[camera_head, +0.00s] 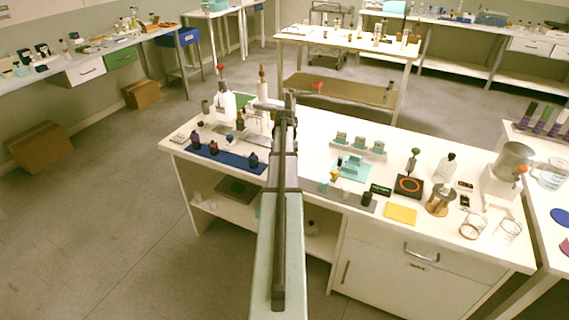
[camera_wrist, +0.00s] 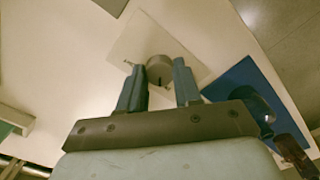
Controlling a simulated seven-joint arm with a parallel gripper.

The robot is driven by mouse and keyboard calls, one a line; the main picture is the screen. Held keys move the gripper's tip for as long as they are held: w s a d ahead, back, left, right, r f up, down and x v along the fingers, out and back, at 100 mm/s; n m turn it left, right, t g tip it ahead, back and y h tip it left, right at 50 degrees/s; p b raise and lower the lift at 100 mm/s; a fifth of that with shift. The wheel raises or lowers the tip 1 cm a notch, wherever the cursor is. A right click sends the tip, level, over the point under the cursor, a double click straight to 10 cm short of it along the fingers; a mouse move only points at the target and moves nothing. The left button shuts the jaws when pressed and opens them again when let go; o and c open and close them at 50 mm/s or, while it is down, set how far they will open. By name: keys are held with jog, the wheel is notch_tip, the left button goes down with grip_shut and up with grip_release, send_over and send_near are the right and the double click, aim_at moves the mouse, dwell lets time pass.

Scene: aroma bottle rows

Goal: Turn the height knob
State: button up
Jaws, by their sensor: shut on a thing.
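The height knob (camera_wrist: 160,69) is a short grey-brown cylinder with a dark mark on its near side. It stands on a pale square plate (camera_wrist: 128,46) in the wrist view. My gripper (camera_wrist: 159,72) has one blue-grey finger on each side of the knob and is shut on it. In the head view my arm reaches over the left part of the white bench, and the knob cannot be made out there.
A blue mat (camera_head: 222,154) with dark bottles (camera_head: 195,140) lies left of my arm; part of this blue mat also shows right of my fingers in the wrist view (camera_wrist: 238,80). A white bottle (camera_head: 226,105) stands behind it. An orange-ringed black device (camera_head: 408,186) is farther right.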

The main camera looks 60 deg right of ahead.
jog(key=shift+n, duration=0.6)
jog(key=o, duration=1)
jog(key=shift+o, duration=0.2)
notch_tip(320, 180, up, 14)
jog(key=shift+f, duration=0.1)
dwell(0.6)
